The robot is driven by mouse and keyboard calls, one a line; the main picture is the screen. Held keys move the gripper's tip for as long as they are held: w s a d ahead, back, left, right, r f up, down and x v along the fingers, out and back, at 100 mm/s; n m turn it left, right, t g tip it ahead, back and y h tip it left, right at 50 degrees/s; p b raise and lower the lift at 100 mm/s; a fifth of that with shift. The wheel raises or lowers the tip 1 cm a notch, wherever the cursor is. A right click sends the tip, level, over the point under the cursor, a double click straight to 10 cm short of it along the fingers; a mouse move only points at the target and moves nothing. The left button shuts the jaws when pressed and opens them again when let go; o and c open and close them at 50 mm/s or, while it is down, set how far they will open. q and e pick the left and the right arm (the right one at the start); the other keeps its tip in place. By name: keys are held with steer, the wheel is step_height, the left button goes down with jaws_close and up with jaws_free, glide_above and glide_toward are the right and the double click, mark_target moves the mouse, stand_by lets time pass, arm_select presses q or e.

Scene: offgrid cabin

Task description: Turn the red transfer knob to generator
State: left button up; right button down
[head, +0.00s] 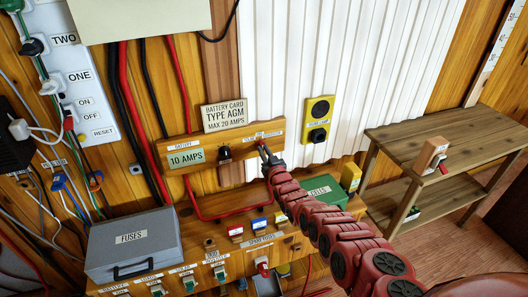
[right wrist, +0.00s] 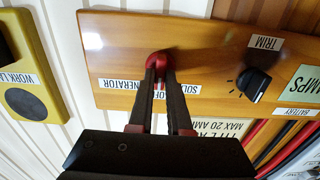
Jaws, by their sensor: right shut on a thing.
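The red transfer knob (right wrist: 158,60) is on a wooden panel (right wrist: 125,45), above a white label on which GENERATOR can be read, in the right wrist view. That view shows the panel upside down. My right gripper (head: 265,153) reaches the panel's right end in the head view, where it hides most of the knob. In the right wrist view my right gripper (right wrist: 163,72) is shut on the red knob, with a finger on each side. The fingers hide the middle of the label. The knob's pointing direction cannot be told. My left gripper is not in view.
A black trim knob (head: 224,153) and a 10 AMPS plate (head: 187,158) share the panel. Below are a grey fuse box (head: 133,243), a green cells box (head: 326,190) and a lower panel with several switches. A yellow work-light socket (head: 318,119) is right. A wooden shelf (head: 440,145) stands farther right.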

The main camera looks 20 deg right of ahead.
steer(key=shift+d+f+m+b, duration=0.1)
steer(key=shift+m+b, duration=0.45)
steer(key=shift+m, duration=1.6)
steer(key=shift+d+f+m+b, duration=0.1)
steer(key=shift+m+b, duration=0.45)
steer(key=shift+m, duration=1.6)
steer(key=shift+r, duration=0.1)
steer(key=c, duration=0.9)
jaws_free()
steer(key=shift+o, duration=0.2)
steer(key=shift+s, duration=0.1)
